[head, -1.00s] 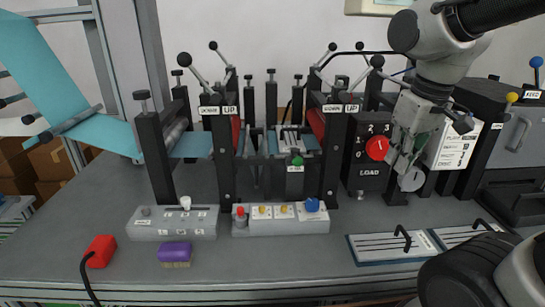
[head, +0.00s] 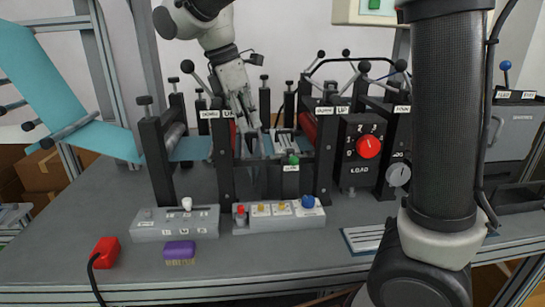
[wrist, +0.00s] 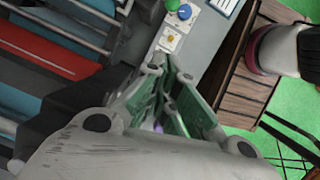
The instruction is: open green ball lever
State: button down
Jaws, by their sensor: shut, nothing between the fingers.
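The green ball (head: 294,159) sits at the front of the machine's middle bay, between two dark uprights, above a small white label. In the wrist view a green ball (wrist: 172,5) shows at the top edge, partly cut off. My gripper (head: 249,130) is to the left of the green ball in the head view, pointing down over the left part of the bay, apart from the ball. In the wrist view its fingers (wrist: 160,120) are together with nothing visible between them. The ball's lever arm cannot be made out.
Black-knobbed levers (head: 187,66) and dark posts stand around the bay. A button box (head: 278,215) and a switch box (head: 175,223) lie in front. A load box with a red dial (head: 368,145) stands right. The table front is partly clear, with a purple brush (head: 179,250).

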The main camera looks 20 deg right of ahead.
aim_at(291, 154)
jog(key=shift+f, duration=0.1)
jog(key=d+f, duration=0.7)
jog(key=f, duration=0.3)
jog(key=shift+d, duration=0.1)
dwell(0.6)
jog(key=shift+s+d+f+n, duration=0.1)
jog(key=shift+s+n, duration=0.05)
jog(key=shift+n, duration=0.25)
